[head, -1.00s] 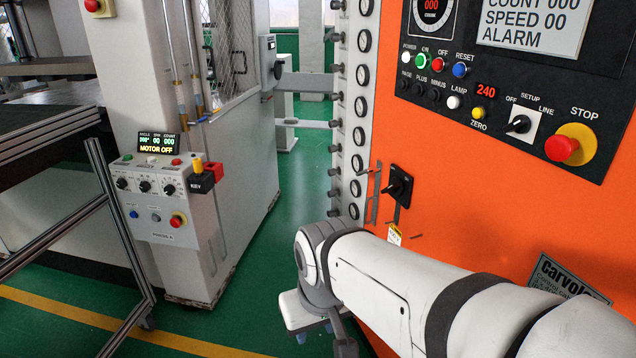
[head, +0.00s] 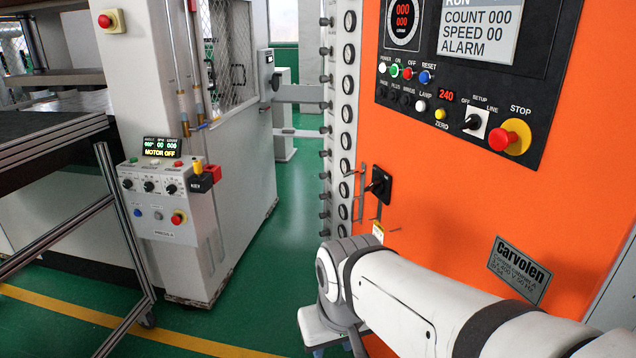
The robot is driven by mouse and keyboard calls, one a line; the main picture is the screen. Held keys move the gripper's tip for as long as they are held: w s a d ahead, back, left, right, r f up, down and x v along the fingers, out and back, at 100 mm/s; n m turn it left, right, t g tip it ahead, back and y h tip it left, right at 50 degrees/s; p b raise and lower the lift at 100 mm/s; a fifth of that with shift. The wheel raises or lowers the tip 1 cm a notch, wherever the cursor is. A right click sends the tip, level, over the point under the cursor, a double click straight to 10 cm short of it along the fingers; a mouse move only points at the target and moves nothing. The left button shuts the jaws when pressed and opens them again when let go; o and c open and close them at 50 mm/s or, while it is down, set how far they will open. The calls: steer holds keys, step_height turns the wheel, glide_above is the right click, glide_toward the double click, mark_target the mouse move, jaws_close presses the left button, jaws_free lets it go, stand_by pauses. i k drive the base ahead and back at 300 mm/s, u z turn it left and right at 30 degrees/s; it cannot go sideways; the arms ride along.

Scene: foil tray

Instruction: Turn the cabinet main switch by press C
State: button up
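A black rotary switch handle (head: 380,186) on a dark plate sits low on the left side of the orange cabinet front (head: 450,215). It looks like a cabinet main switch. A small yellow and white tag (head: 377,233) hangs below it. My white arm reaches in from the lower right, in front of the cabinet and below the switch. Its far end bends down and away behind the wrist joint. My gripper's fingers are hidden or out of frame, and nothing shows touching the switch.
Above the switch is a black panel with a screen, buttons and a red STOP button (head: 503,140). Thin rods (head: 361,192) stand beside the switch. At left are a grey control box (head: 158,205) reading MOTOR OFF and a metal rail frame (head: 125,225). Green floor lies clear between.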

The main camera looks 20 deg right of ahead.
mark_target(376, 185)
steer(key=i, duration=0.85)
steer(key=u, duration=0.05)
